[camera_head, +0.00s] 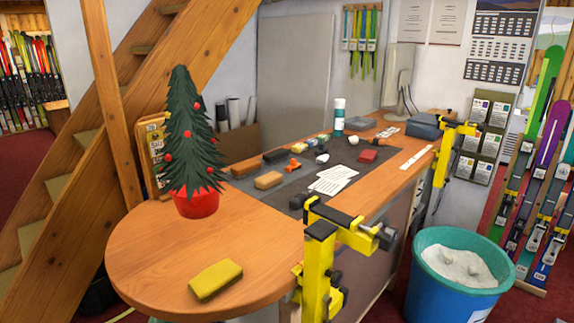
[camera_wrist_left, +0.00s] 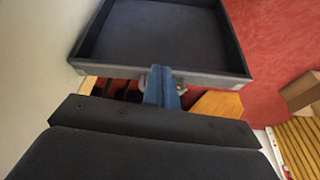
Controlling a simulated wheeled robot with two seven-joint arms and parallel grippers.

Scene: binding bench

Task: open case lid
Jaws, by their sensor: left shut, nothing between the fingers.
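A dark, shallow, open-topped box or tray (camera_wrist_left: 160,35) with a grey front rim fills the top of the left wrist view; I cannot tell whether it is the case. My left gripper (camera_wrist_left: 163,85) shows there as narrow bluish fingers, shut and empty, pointing at the middle of the front rim. I cannot tell whether the fingertips touch it. In the head view a closed-looking blue-grey box (camera_head: 424,126) lies at the far right end of the bench; it could be the case. Neither gripper shows in the head view. My right gripper is in no view.
The wooden bench (camera_head: 150,250) carries a small Christmas tree (camera_head: 184,140), a yellow sponge-like block (camera_head: 216,280) and a dark mat with small tools and papers. Yellow clamps (camera_head: 320,255) stand at its edge. A teal bin (camera_head: 455,290) stands at the right.

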